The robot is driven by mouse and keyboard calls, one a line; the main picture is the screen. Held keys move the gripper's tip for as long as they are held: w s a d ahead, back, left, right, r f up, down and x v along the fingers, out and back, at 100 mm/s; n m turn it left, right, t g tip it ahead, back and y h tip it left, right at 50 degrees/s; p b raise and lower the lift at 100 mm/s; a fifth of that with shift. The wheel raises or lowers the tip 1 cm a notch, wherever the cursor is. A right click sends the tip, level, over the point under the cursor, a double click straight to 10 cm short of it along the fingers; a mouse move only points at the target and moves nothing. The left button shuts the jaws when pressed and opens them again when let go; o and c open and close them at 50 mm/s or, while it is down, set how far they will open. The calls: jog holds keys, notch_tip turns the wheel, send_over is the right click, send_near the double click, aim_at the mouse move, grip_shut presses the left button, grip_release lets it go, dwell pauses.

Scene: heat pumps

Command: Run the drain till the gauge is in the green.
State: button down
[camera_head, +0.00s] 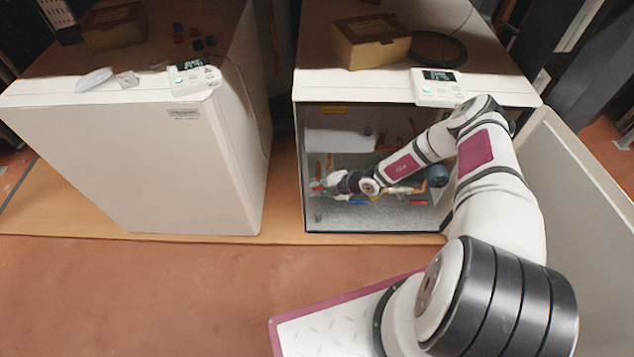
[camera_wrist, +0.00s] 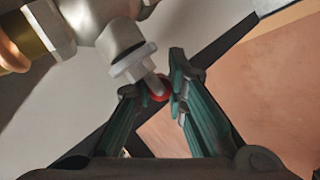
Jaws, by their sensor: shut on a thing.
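In the wrist view, a small red part (camera_wrist: 160,90) sits at the end of a pale metal valve fitting (camera_wrist: 130,55) on thick pipework. It looks like the drain's handle, though most of it is hidden by the fingers. My gripper (camera_wrist: 153,77) has its green-lined fingers on either side of the red part and is shut on it. In the head view, my gripper (camera_head: 326,185) reaches into the lower left of the open heat pump cabinet (camera_head: 300,160). I cannot make out a gauge or its reading in either view, nor any water flowing.
Inside the cabinet are copper pipes, a white tank (camera_head: 340,140), and blue (camera_head: 358,202) and red (camera_head: 417,202) handles. A removed panel (camera_head: 590,190) leans at right. A closed unit (camera_head: 150,160) stands left. A cardboard box (camera_head: 370,45) and control panel (camera_head: 437,85) are on top.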

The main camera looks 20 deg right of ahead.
jog(key=shift+s+d+f+h+p, duration=0.15)
jog(key=shift+h+p, duration=0.45)
jog(key=shift+p, duration=1)
jog(key=shift+d+f+g, duration=0.1)
jog(key=shift+f+g, duration=0.05)
jog(key=shift+g, duration=0.15)
jog(key=c, duration=1.6)
grip_release()
jog(key=v, duration=1.2)
